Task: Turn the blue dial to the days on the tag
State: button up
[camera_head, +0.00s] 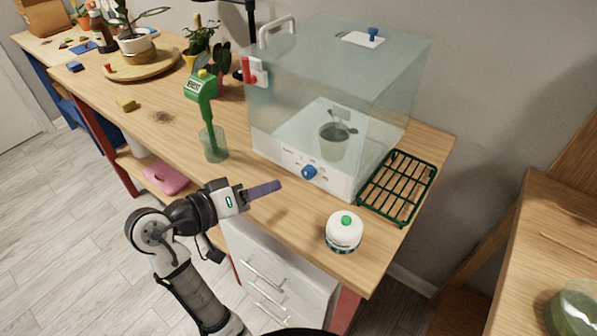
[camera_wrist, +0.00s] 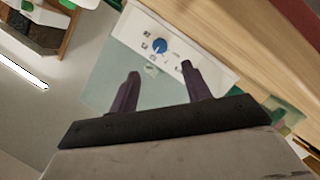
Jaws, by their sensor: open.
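The blue dial (camera_head: 309,171) sits on the white front panel (camera_head: 284,158) of a clear box, with small dark marks around it. In the wrist view the dial (camera_wrist: 159,46) shows beyond my fingertips, with marks that are too small to read. My gripper (camera_head: 264,190) is in front of the panel, to the left of the dial and apart from it. In the wrist view my gripper (camera_wrist: 160,70) has its two purple fingers spread with nothing between them. I cannot make out a tag with a number of days.
A clear cup (camera_head: 213,145) with a green tool (camera_head: 201,90) stands left of the box. A white jar (camera_head: 344,232) with a green knob stands at the front edge. A green-framed slatted rack (camera_head: 397,187) lies right of the box. The bench between cup and jar is clear.

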aim_at(305, 174)
jog(key=p+x, duration=0.1)
jog(key=x, duration=0.9)
jog(key=c, duration=1)
